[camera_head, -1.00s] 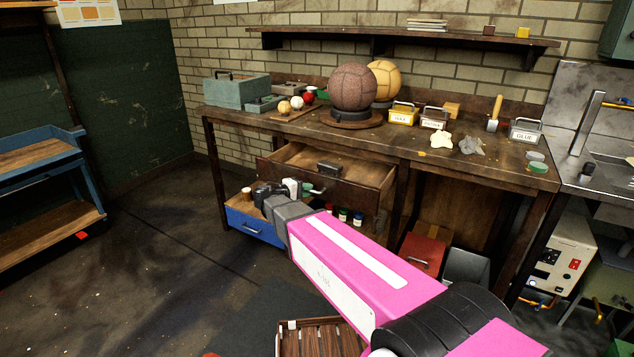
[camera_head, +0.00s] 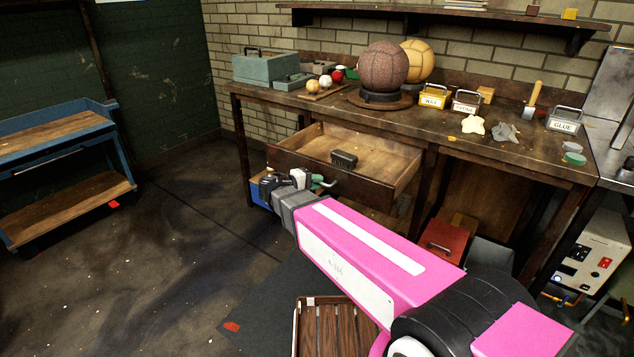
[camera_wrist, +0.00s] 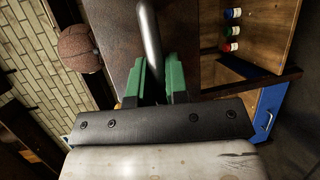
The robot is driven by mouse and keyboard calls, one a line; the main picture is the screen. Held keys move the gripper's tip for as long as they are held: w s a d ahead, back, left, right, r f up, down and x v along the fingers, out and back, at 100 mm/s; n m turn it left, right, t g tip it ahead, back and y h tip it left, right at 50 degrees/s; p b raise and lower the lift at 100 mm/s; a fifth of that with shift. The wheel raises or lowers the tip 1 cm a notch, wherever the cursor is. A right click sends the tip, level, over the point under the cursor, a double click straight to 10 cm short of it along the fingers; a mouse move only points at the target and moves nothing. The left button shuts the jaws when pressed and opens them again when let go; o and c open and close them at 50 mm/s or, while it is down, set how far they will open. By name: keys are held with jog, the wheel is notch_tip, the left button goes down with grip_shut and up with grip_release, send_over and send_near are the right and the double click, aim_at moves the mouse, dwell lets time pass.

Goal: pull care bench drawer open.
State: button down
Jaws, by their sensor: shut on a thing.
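The care bench drawer (camera_head: 358,188) stands pulled well out from under the bench top, and its wooden inside shows from above. A dark brush-like block (camera_head: 344,159) lies in it. My gripper (camera_head: 321,183) is at the drawer's front face, partly hidden by my arm. In the wrist view, the green fingers of my gripper (camera_wrist: 155,82) are shut on the grey metal drawer handle (camera_wrist: 150,38). The handle runs between them and its far end is out of view.
The care bench (camera_head: 440,122) carries two large balls, tins and a toolbox. A blue drawer (camera_wrist: 268,112) and small bottles sit below. A slatted crate (camera_head: 335,325) stands on the floor near my arm. Open floor lies left, before the blue cart (camera_head: 62,185).

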jog(key=c, duration=1.1)
grip_release()
jog(key=v, duration=1)
jog(key=shift+s+a+r, duration=0.1)
jog(key=shift+s+a, duration=0.15)
jog(key=shift+a, duration=0.05)
